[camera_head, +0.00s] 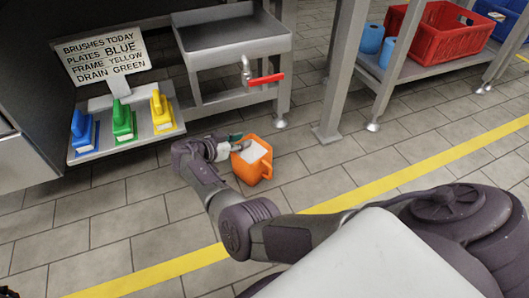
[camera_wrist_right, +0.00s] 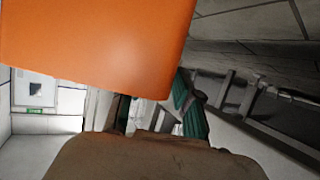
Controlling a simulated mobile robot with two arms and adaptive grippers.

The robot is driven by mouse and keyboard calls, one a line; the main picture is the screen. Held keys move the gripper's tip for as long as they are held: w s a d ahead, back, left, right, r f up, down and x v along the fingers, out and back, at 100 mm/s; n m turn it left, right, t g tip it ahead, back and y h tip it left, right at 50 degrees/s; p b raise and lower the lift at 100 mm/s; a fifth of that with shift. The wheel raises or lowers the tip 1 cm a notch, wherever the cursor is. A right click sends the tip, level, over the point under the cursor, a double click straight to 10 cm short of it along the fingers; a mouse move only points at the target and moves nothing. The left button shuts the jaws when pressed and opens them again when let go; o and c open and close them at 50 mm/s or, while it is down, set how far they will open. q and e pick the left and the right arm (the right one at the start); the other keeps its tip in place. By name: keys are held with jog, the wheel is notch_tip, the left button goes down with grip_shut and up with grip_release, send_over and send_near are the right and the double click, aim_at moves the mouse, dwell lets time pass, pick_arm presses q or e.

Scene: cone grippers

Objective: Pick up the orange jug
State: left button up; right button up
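In the right wrist view the jug (camera_wrist_right: 95,45) fills the upper left as a large orange surface. The teal fingers of the right gripper (camera_wrist_right: 158,113) show apart below it, with a gap between them. The jug's wall hides part of them, so contact cannot be told.
A stand with blue, green and yellow brushes (camera_head: 124,118) and a sign (camera_head: 102,55) is at the left. A metal sink (camera_head: 235,40) with a red-handled tap stands behind the jug. A rack at right holds a red crate (camera_head: 437,40). Floor right of the jug is clear.

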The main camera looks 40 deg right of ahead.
jog(key=shift+d, duration=0.1)
jog(key=shift+c, duration=0.3)
grip_shut()
